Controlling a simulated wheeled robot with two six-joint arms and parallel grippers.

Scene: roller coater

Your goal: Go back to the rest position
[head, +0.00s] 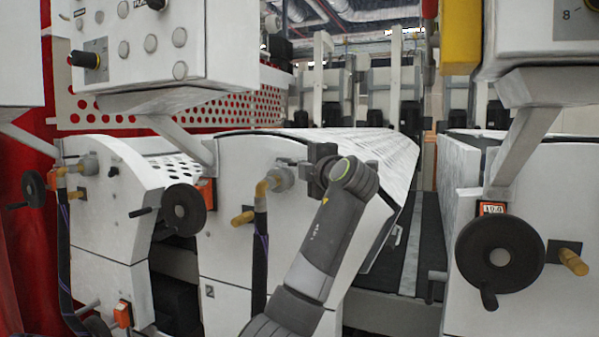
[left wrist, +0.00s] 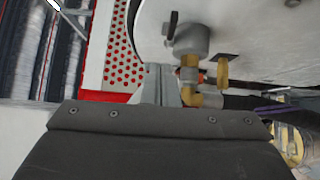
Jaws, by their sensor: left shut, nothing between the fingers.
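My left arm rises from the bottom centre of the head view, and its dark left gripper (head: 316,168) is in front of the middle white machine unit (head: 225,240). The gripper is shut and empty. It is close to the right of a grey valve fitting with a brass elbow (head: 268,186); I cannot tell whether they touch. In the left wrist view my dark gripper body fills the bottom, and the brass elbow (left wrist: 192,92) shows just beyond it. My right gripper is not in view.
Black handwheels stand out from the machine fronts, one at left (head: 184,210) and a larger one at right (head: 499,255). A control box (head: 140,40) overhangs at upper left. A dark hose (head: 260,260) hangs from the elbow. A dark gap lies right of my arm.

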